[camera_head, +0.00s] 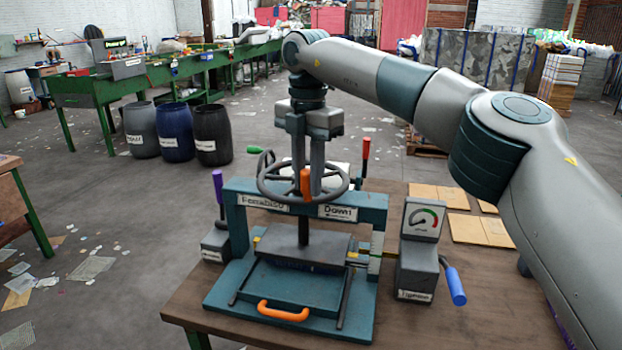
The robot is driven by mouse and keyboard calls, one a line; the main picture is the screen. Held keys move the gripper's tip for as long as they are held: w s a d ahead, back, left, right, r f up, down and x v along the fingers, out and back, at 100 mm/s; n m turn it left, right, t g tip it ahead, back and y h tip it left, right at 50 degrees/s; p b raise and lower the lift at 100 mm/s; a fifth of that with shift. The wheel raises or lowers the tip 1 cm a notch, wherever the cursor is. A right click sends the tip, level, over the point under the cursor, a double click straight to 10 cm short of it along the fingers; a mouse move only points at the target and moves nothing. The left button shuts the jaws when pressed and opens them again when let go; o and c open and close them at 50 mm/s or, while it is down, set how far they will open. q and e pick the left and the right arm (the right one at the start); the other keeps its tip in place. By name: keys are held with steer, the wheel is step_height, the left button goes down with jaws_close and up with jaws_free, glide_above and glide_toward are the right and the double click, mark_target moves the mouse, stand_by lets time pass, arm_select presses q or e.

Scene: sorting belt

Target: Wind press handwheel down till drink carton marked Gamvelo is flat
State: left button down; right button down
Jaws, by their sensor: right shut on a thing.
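The press (235,230) stands on the brown table with a teal frame, a label reading "Down" and a dark handwheel (268,192) on top. A vertical screw runs from the wheel to a dark plate (290,248) low in the frame. An upright orange knob (306,182) stands at the wheel's near side. My right gripper (308,188) reaches down from above, its fingers on either side of this knob, and looks shut on it. No carton marked Gamvelo can be made out; the plate and frame hide the space beneath. My left gripper is out of view.
An orange drawer-type handle (283,312) sits at the press front. A gauge box (420,245) with a blue-handled lever (455,286) stands right; a purple-handled lever (218,187) stands left. A red handle (365,148) rises behind the wheel. Cardboard sheets (480,230) lie at right.

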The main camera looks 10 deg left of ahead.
steer(key=shift+r, duration=0.1)
steer(key=c, duration=1.5)
jaws_free()
steer(key=shift+a, duration=0.1)
steer(key=shift+r, duration=0.45)
step_height(320, 180, up, 8)
steer(key=shift+r+p, duration=0.1)
steer(key=shift+p, duration=0.4)
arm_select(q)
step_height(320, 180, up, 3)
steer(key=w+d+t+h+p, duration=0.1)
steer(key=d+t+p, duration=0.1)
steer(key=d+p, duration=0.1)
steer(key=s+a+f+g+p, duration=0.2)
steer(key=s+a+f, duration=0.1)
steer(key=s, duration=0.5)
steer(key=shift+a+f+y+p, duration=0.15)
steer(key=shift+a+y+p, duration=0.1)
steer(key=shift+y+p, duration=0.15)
arm_select(e)
steer(key=shift+r, duration=4.1)
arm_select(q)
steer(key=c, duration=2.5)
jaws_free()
